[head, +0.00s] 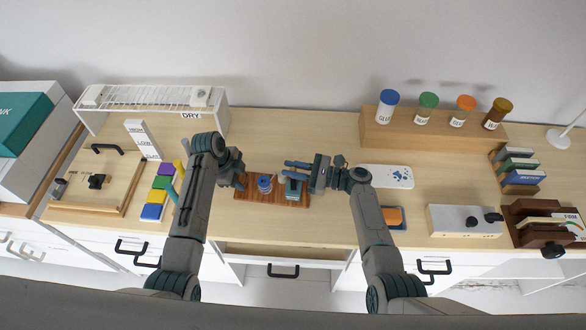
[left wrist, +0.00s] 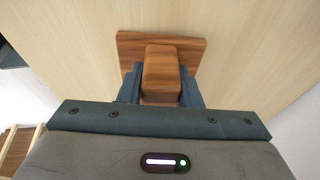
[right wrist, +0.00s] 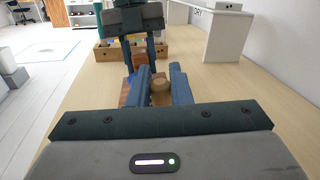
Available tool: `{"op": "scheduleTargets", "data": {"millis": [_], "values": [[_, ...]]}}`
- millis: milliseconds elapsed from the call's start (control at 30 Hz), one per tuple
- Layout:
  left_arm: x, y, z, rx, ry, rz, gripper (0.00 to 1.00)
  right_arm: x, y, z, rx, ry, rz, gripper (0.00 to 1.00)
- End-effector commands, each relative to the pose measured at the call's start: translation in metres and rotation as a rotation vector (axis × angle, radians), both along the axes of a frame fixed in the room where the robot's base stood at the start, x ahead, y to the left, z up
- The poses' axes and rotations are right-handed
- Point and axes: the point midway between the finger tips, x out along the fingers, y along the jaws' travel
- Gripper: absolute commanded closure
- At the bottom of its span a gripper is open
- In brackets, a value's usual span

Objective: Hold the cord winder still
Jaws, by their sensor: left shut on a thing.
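The cord winder is a dark wooden board (head: 272,202) on the desk with a blue-and-white spool (head: 264,183) near its middle. My left gripper (head: 241,181) is at the board's left end. In the left wrist view its blue fingers are shut on the winder's upright wooden block (left wrist: 160,72), which stands on the board (left wrist: 130,45). My right gripper (head: 291,170) is over the board's right part with its fingers pointing left. In the right wrist view its fingers are apart, with a round wooden knob (right wrist: 160,92) seen between them; contact cannot be told.
Coloured blocks (head: 154,211) and a wooden box (head: 92,188) lie left of the winder. A white rack (head: 222,108) is behind left, a bottle stand (head: 430,134) behind right. A white card (head: 386,177) and a switch box (head: 463,222) are to the right. Desk in front is mostly clear.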

Motion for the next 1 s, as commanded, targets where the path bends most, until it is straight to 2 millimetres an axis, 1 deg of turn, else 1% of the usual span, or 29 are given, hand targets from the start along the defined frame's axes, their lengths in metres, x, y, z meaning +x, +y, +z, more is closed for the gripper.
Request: {"op": "scheduleTargets", "data": {"millis": [33,167,400,600,800,1000], "values": [[-0.005,0.0,-0.007,0.001,0.013,0.002,1.0,-0.001,0.0,-0.002,-0.001,0.002,0.001,1.0],[-0.005,0.0,-0.007,0.001,0.013,0.002,1.0,0.0,0.002,-0.002,-0.006,0.002,0.034,1.0],[-0.005,0.0,-0.007,0.001,0.014,0.0,1.0,-0.001,0.009,-0.003,-0.03,0.006,0.224,1.0],[-0.005,0.0,-0.007,0.001,0.013,0.001,1.0,-0.004,0.014,-0.004,-0.046,0.007,0.349,1.0],[-0.005,0.0,-0.007,0.001,0.013,0.001,1.0,-0.006,0.015,-0.005,-0.052,0.009,0.408,1.0],[-0.004,0.0,-0.007,0.001,0.013,0.001,1.0,-0.008,0.015,-0.005,-0.051,0.01,0.415,1.0]]}}
